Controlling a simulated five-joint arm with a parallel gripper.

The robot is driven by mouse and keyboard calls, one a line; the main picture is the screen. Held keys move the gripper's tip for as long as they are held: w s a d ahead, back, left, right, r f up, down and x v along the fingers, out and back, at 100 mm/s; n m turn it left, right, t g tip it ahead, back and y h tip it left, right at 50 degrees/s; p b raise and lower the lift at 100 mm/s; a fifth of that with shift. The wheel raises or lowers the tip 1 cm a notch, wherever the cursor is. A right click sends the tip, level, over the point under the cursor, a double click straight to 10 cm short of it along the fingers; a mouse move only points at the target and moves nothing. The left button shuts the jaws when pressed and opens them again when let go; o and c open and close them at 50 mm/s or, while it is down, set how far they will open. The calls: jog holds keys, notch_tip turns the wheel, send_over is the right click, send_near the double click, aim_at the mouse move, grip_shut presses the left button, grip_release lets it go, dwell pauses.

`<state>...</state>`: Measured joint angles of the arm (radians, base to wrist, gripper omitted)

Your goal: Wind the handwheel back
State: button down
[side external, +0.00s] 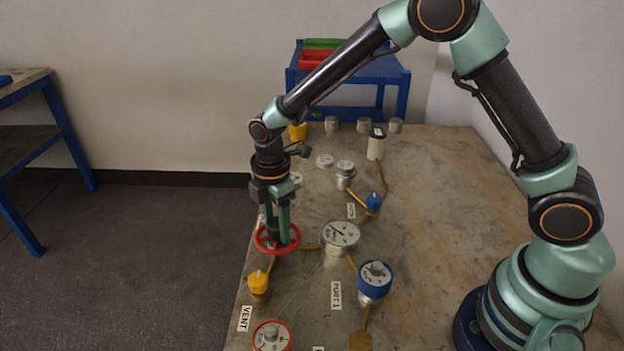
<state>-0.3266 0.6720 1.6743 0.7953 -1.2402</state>
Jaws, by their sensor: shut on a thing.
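The red handwheel (262,247) lies level near the left edge of the table, at the end of a brass pipe. My gripper (278,232) points straight down over it. Its green fingers reach into the middle of the wheel and are shut on it. The fingers and the dark part between them hide the wheel's hub and part of its far rim.
A gauge on a vessel (340,237) stands just right of the wheel. A yellow valve (258,284) is in front, beside the VENT label (245,318). A blue-rimmed vessel (375,280) and an orange-rimmed gauge (271,338) stand nearer. The table's right side is bare.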

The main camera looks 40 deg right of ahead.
aim_at(276, 223)
dwell(0.3)
jog(key=shift+c, duration=1.4)
grip_release()
jog(key=shift+r, duration=0.1)
notch_tip(276, 223, up, 12)
